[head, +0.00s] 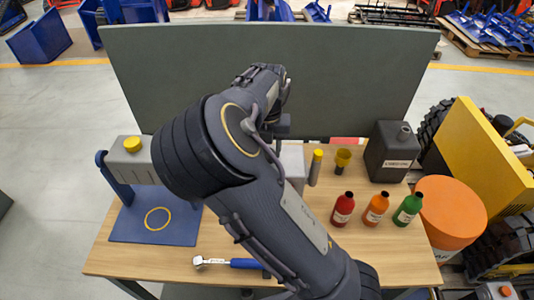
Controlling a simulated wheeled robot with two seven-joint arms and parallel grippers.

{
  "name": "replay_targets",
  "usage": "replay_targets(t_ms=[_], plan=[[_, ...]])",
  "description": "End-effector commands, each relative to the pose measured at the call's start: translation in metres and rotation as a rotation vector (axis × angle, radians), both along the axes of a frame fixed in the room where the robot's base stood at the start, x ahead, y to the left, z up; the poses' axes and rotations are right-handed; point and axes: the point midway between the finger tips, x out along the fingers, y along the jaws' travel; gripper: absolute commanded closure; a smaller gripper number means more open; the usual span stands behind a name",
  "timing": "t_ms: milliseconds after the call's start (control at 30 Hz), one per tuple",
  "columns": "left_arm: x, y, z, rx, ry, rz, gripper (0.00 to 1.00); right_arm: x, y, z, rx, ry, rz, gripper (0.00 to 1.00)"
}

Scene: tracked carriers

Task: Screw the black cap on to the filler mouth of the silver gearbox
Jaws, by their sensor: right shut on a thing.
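My right arm rises from the bottom right and crosses the middle of the head view. My right gripper (281,130) points down at the back middle of the bench, above a light grey box. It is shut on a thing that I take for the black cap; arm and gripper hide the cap. The light grey box, probably the silver gearbox (294,160), shows only a strip beside my forearm. Its filler mouth is hidden, so I cannot tell whether the cap touches it. My left gripper is not in view.
A grey housing with a yellow cap (132,144) sits on a blue stand (140,225) at left. Red (343,208), orange (376,208) and green (408,208) bottles, a black canister (388,155) and a yellow-topped tube (315,168) stand right. A blue-handled ratchet (245,264) lies in front.

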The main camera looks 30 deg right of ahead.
Motion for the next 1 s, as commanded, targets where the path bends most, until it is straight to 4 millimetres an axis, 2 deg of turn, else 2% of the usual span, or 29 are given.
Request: replay_targets(t_ms=[33, 200, 533, 667, 900, 1000], plan=[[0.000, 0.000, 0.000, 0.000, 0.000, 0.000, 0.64, 0.000, 0.000, 0.000, 0.001, 0.000, -0.007, 0.55], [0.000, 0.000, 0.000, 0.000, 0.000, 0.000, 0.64, 0.000, 0.000, 0.000, 0.003, 0.001, -0.001, 0.33], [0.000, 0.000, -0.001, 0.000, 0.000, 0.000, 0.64, 0.000, 0.000, 0.004, 0.003, 0.001, 0.001, 0.33], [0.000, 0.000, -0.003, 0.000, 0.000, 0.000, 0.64, 0.001, 0.000, 0.020, 0.001, -0.001, 0.002, 0.33], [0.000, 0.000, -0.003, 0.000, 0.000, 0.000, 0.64, 0.000, 0.000, 0.061, 0.002, 0.000, 0.001, 0.33], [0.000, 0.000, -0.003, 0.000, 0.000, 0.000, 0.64, 0.000, 0.000, 0.072, 0.003, 0.001, 0.001, 0.33]])
